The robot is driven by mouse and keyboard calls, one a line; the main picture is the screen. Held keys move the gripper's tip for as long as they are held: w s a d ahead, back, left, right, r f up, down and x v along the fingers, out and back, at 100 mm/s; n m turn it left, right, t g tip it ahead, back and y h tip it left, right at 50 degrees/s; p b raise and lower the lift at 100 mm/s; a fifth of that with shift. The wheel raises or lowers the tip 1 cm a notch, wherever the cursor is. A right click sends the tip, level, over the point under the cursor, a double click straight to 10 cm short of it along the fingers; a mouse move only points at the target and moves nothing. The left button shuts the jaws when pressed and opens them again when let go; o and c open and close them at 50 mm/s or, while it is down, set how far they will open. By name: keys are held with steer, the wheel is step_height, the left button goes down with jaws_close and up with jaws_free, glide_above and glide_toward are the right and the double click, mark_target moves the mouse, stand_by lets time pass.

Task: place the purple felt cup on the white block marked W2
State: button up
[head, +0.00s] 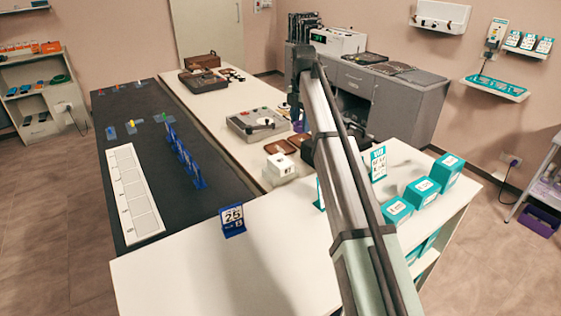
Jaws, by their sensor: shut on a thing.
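The purple felt cup (298,127) shows as a small purple patch just right of the grey control box, partly hidden by my arm and gripper. My gripper (295,114) points down at the far end of my arm and is shut on the cup; its fingers are small and dark here. I cannot tell whether the cup touches the table. A white block (281,166) stands nearer on the same white table, left of my arm. Any marking on it is too small to read, so I cannot tell whether it is W2.
Brown trays (279,147) lie between the white block and the cup. The grey control box (258,122) stands left of the cup. A blue stand marked 25 (233,219) is on the near white counter (180,270). Teal boxes (422,190) stand at right.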

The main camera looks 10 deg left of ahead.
glide_above(280, 160)
steer(key=shift+f, duration=7.85)
steer(key=shift+d+f, duration=0.1)
steer(key=shift+f, duration=0.05)
steer(key=o, duration=1)
step_height(280, 160, up, 12)
steer(key=shift+r, duration=0.2)
